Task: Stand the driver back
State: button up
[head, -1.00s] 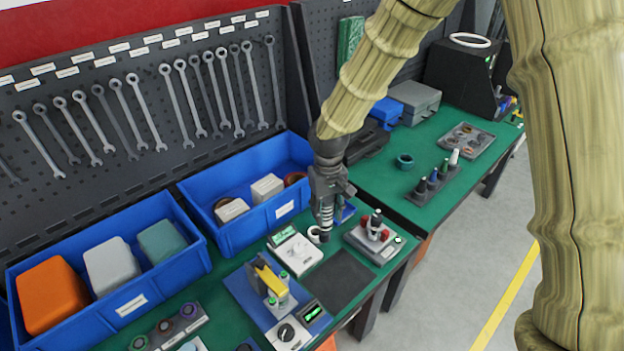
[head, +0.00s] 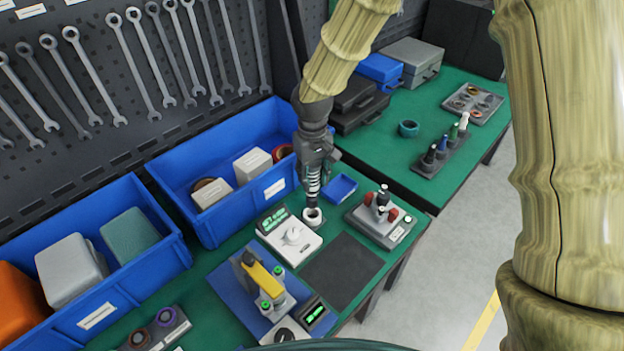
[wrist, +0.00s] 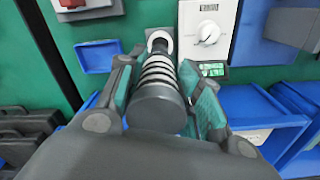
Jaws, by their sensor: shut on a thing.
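The driver (head: 312,182) has a dark grey body with pale rings and hangs roughly upright in my gripper (head: 314,164). In the wrist view the driver (wrist: 158,88) points away from the camera, with a finger closed on each side of it. A small white ring-shaped holder (head: 313,219) stands on the green bench under the driver's tip. In the wrist view this holder (wrist: 152,36) shows around the dark tip. The tip is at or in the holder's opening; I cannot tell how deep.
A white dial box (head: 291,237) stands close in front of the holder. A blue tray (head: 341,188) and a grey fixture with red knobs (head: 380,222) are to the right. A blue bin (head: 222,225) stands left. A dark mat (head: 342,271) lies clear in front.

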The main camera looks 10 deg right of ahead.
aim_at(313, 195)
jog(key=shift+f+b, duration=1.8)
jog(key=shift+f, duration=0.35)
jog(key=shift+s, duration=0.1)
jog(key=shift+s+f, duration=0.1)
jog(key=shift+f, duration=1.25)
dwell(2.1)
jog(key=o, duration=1.2)
jog(key=shift+r+p, duration=3.6)
jog(key=shift+r, duration=0.85)
